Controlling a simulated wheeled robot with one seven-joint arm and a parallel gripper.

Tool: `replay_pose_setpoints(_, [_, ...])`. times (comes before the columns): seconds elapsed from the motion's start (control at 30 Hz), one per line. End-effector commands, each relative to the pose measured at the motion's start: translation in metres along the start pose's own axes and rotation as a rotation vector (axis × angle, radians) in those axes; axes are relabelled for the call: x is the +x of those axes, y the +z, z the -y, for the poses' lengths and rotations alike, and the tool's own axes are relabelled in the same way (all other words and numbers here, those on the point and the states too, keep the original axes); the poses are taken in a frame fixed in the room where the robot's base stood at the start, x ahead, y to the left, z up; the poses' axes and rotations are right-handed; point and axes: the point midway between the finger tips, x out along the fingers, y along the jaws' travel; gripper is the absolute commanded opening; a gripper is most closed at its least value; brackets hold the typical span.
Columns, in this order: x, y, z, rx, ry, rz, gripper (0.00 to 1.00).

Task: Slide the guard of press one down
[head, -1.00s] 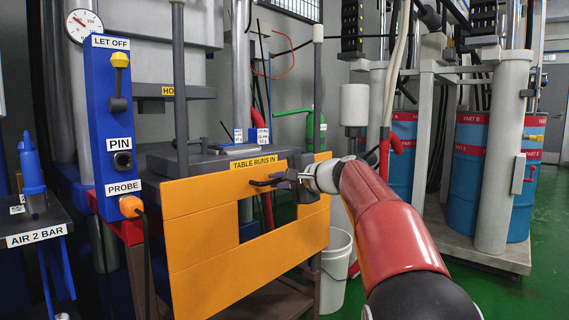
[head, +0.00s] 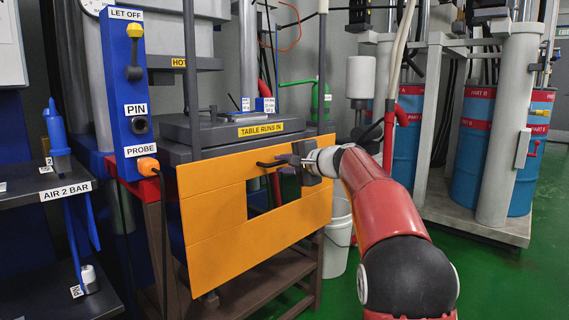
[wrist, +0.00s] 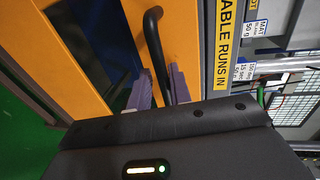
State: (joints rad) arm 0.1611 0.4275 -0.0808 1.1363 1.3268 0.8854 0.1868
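The guard (head: 215,240) of the press is an orange panel with a window opening, in front of the press table in the head view. Its top edge is a little below the "TABLE RUNS IN" label (head: 260,129). A black bar handle (head: 270,163) is on its front; in the wrist view the handle (wrist: 155,45) runs down between the purple fingers. My gripper (head: 292,160) is at the handle, and its fingers (wrist: 160,92) are close on either side of it. The finger contact is partly hidden by the gripper body.
A blue control post (head: 128,90) with a let-off lever, a pin socket and a probe plug stands left of the guard. A dark shelf (head: 50,190) is at far left. A white bucket (head: 338,240) stands behind my arm. Blue drums (head: 475,150) are at right. Green floor is open at lower right.

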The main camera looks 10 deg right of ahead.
Motion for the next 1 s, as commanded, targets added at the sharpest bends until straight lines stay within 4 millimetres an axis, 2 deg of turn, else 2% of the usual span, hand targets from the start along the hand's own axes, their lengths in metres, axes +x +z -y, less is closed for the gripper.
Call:
replay_pose_setpoints(0.13, [-0.001,-0.002,-0.003,0.003,0.004,-0.002,0.15])
replay_pose_setpoints(0.23, [-0.009,-0.002,-0.003,0.003,0.003,-0.003,0.15])
replay_pose_setpoints(0.5, [-0.056,-0.002,-0.002,0.002,0.002,-0.005,0.15])
replay_pose_setpoints(0.63, [-0.071,-0.001,-0.001,0.001,0.001,-0.003,0.15])
replay_pose_setpoints(0.77, [-0.078,0.000,-0.001,0.001,0.001,-0.001,0.15])
replay_pose_setpoints(1.0, [-0.079,0.000,0.000,0.000,0.000,-0.001,0.15])
